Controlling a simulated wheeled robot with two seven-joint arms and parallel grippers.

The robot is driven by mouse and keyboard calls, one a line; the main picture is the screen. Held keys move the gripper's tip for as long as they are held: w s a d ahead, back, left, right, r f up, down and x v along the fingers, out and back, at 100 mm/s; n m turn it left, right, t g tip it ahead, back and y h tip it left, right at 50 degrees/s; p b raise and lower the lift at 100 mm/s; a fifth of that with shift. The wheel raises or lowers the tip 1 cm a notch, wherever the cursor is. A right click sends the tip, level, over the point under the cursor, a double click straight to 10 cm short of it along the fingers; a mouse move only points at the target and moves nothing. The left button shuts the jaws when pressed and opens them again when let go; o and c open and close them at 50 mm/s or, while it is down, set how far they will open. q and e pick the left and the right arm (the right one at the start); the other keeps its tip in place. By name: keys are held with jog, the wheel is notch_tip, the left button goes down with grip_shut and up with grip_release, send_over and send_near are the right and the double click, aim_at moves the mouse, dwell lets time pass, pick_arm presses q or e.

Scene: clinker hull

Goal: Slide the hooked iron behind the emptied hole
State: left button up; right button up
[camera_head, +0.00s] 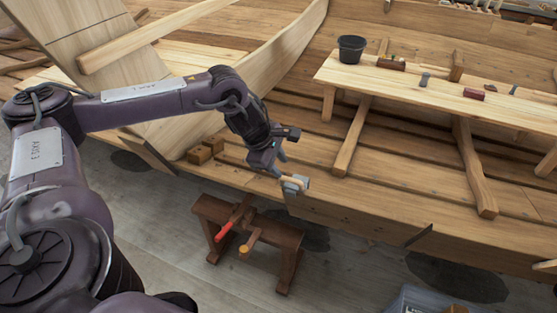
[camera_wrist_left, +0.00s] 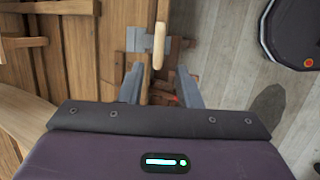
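A grey metal block with a pale wooden handle (camera_head: 297,184), which looks like the hooked iron, is at the upper edge of the hull side. It also shows in the left wrist view (camera_wrist_left: 137,41), its handle pointing towards me. My left gripper (camera_head: 281,163) is just above and behind it. In the left wrist view my left gripper (camera_wrist_left: 159,72) has its fingers apart, one on each side of the handle's line; the handle's rounded end is near the fingertips, with no finger clearly touching it. I cannot make out the emptied hole. My right gripper is not in view.
A low brown trestle (camera_head: 261,228) with red- and orange-ended tools stands below the hull. A plank bench (camera_head: 400,78) with a black bucket (camera_head: 351,49) and small tools is inside the boat. Wooden blocks (camera_head: 205,150) lie left of my gripper.

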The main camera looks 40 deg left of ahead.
aim_at(290, 179)
pick_arm(q)
jog(key=b+x, duration=0.5)
jog(key=x, duration=0.2)
jog(key=shift+f, duration=0.25)
jog(key=shift+b+x, duration=0.8)
jog(key=shift+b, duration=0.05)
jog(key=shift+w, duration=0.15)
jog(key=shift+r, duration=0.1)
jog(key=c, duration=0.6)
grip_shut()
